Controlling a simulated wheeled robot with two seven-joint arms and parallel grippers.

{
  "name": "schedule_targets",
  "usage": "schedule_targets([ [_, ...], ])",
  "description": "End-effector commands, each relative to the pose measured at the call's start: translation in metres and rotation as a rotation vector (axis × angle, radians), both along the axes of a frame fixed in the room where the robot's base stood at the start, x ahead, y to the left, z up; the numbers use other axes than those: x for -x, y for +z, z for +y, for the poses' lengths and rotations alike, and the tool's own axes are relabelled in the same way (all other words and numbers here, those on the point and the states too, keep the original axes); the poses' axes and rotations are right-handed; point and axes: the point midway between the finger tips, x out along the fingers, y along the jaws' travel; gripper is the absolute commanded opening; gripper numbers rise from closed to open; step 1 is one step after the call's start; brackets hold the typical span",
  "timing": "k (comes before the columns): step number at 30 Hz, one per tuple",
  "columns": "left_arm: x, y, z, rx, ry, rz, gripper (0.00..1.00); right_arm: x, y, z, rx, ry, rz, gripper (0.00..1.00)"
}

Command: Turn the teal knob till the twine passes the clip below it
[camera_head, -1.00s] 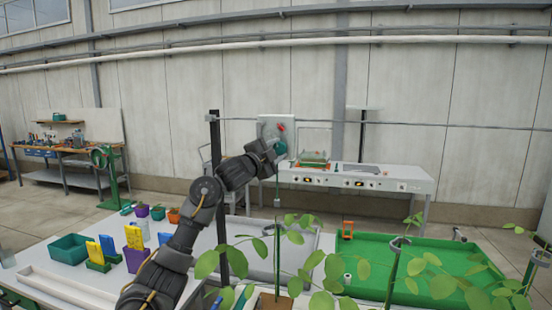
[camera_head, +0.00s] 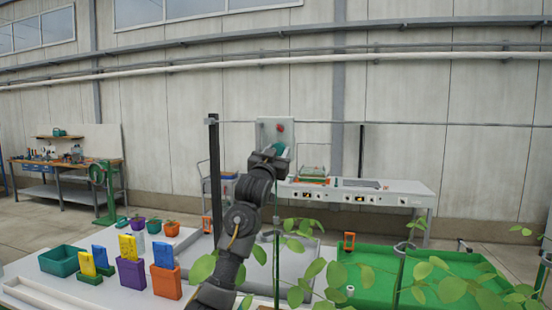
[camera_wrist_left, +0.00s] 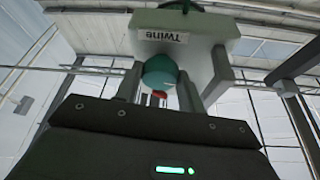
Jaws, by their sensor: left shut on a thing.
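The teal knob (camera_head: 280,149) sits low on the front of a pale box (camera_head: 264,132) on the overhead wire. My left gripper (camera_head: 270,158) is at the knob, shut on it, and covers most of it in the head view. In the left wrist view the teal knob (camera_wrist_left: 160,71) shows beyond the dark gripper body, beneath a box labelled "Twine" (camera_wrist_left: 164,36) that appears upside down. My right gripper is not in view.
Leafy plants (camera_head: 440,285) stand in front, and a dark post (camera_head: 215,180) rises left of my arm. A green tray (camera_head: 395,272) lies right; pots and coloured packets (camera_head: 131,272) stand left.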

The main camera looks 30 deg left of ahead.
Motion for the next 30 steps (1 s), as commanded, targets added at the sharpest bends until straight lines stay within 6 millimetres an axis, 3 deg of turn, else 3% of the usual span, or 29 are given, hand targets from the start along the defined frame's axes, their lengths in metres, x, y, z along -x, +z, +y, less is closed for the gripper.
schedule_targets([
  [18,-0.0019,0.0010,-0.0049,0.528,-0.003,-0.183,0.16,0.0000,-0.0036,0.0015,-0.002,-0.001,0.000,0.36],
  [30,-0.0018,0.0016,-0.0047,0.717,-0.001,-0.250,0.16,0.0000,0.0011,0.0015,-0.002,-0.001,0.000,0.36],
])
